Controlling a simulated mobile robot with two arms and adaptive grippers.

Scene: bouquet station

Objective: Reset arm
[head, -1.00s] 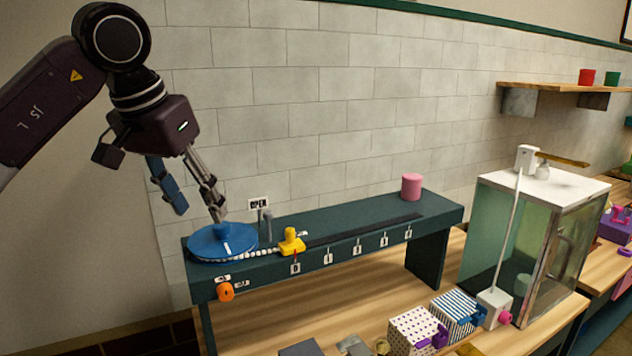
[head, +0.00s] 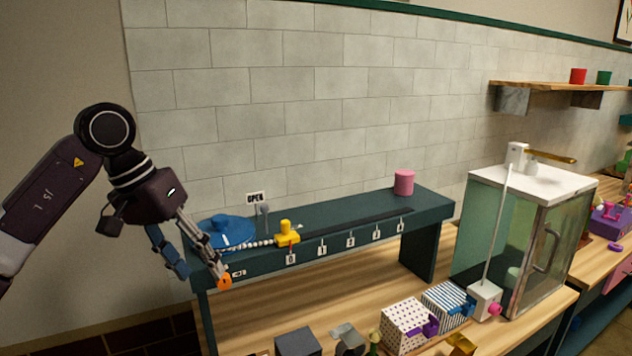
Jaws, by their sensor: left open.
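My left gripper (head: 203,272) is in the head view at the left, open, its fingers pointing down and to the right. It hangs in front of the left end of the dark green raised shelf (head: 345,212). One fingertip overlaps the orange knob (head: 225,283) on the shelf's front; I cannot tell whether they touch. A blue round disc (head: 230,230) with a raised middle lies on the shelf behind the gripper, partly hidden by it. My right gripper is not in view.
A yellow slider (head: 287,233) sits by a numbered scale on the shelf, and a pink cylinder (head: 404,183) stands farther right. A glass cabinet (head: 535,230), a dotted box (head: 405,325) and a striped box (head: 447,303) stand on the wooden bench. Open air lies above the shelf.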

